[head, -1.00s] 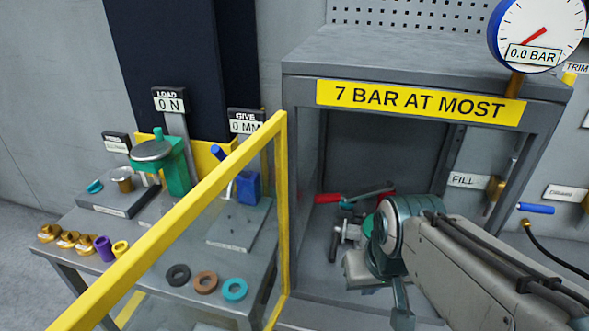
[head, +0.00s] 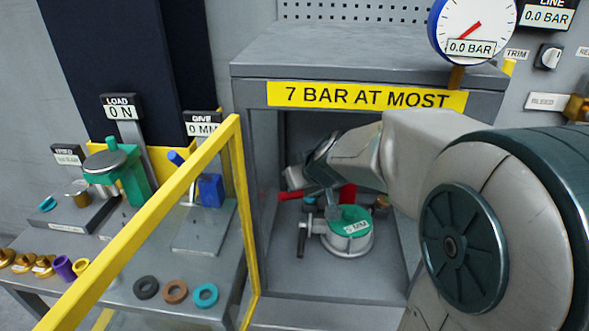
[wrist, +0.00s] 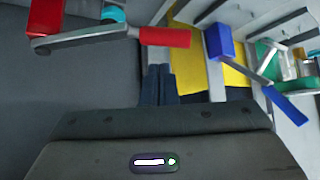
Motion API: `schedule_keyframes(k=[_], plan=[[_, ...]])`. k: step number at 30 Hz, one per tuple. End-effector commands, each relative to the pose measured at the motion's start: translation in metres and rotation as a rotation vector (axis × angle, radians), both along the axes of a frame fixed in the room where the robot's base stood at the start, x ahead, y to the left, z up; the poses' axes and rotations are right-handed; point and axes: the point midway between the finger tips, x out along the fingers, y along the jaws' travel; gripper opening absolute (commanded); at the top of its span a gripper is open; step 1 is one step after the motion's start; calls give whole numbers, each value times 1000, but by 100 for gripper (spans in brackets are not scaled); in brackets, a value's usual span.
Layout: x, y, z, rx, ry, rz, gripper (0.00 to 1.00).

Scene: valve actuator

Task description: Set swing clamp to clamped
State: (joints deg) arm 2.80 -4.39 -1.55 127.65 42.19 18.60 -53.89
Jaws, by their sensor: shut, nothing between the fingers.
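What looks like the swing clamp is a grey lever with a red grip (wrist: 165,37), in the wrist view at upper left. The grey bar (wrist: 85,40) runs left from the grip to a rounded pivot end. In the head view my arm partly hides the lever.
The cabinet (head: 250,75) has a low roof and side walls around my arm. A yellow guard frame (head: 237,180) stands left of its opening. Left of that is a bench with test stands and several rings (head: 205,294). The gauge (head: 470,25) reads 0.0 BAR.

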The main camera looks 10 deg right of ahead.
Motion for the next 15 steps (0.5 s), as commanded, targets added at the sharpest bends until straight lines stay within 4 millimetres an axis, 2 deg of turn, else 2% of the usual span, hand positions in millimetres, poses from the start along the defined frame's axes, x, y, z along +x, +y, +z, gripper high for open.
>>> schedule_keyframes(k=[1,6,15], plan=[[6,2,-9,0,5,1,0],[24,5,-28,1,3,-1,0],[41,10,-44,0,1,0,0]])
